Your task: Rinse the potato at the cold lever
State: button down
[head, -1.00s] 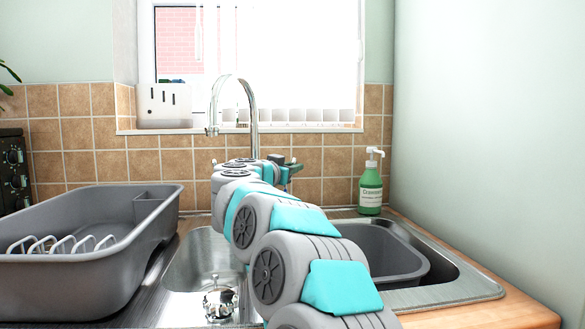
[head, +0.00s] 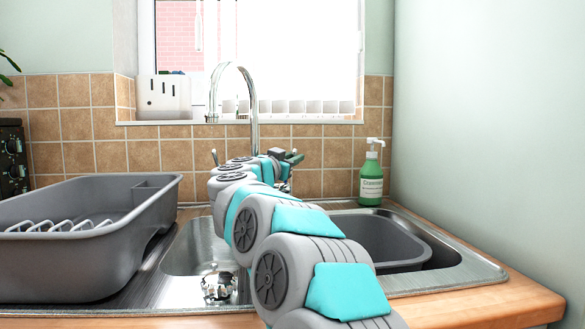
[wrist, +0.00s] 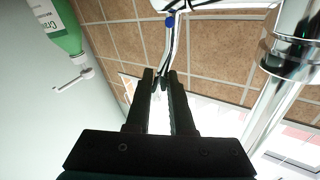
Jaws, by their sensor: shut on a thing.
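My gripper (wrist: 163,76) points at the tap, and its dark fingers are shut on the slim chrome cold lever (wrist: 171,45), marked with a blue dot, in the wrist view. In the head view my gripper (head: 289,157) is small and partly behind my own arm. The chrome tap (head: 254,110) arches up behind the arm, with its spout end to the left. Its thick chrome body also shows in the wrist view (wrist: 285,70). Another slim lever (head: 214,157) stands left of my arm. I see no potato and make out no water stream.
The steel sink (head: 180,262) lies under my arm, with a shiny metal piece (head: 217,285) in it. A grey basin (head: 400,247) sits to the right. A grey dish rack (head: 60,275) stands left. A green soap bottle (head: 371,180) stands at the back right.

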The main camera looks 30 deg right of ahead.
jog(key=shift+s+a+f+m+h+b, duration=0.15)
jog(key=shift+s+f+m+h+b, duration=0.3)
jog(key=shift+b, duration=0.4)
jog(key=shift+s+a+r+h, duration=0.1)
jog(key=shift+r+h, duration=0.15)
jog(key=shift+r, duration=0.1)
jog(key=c, duration=0.8)
grip_release()
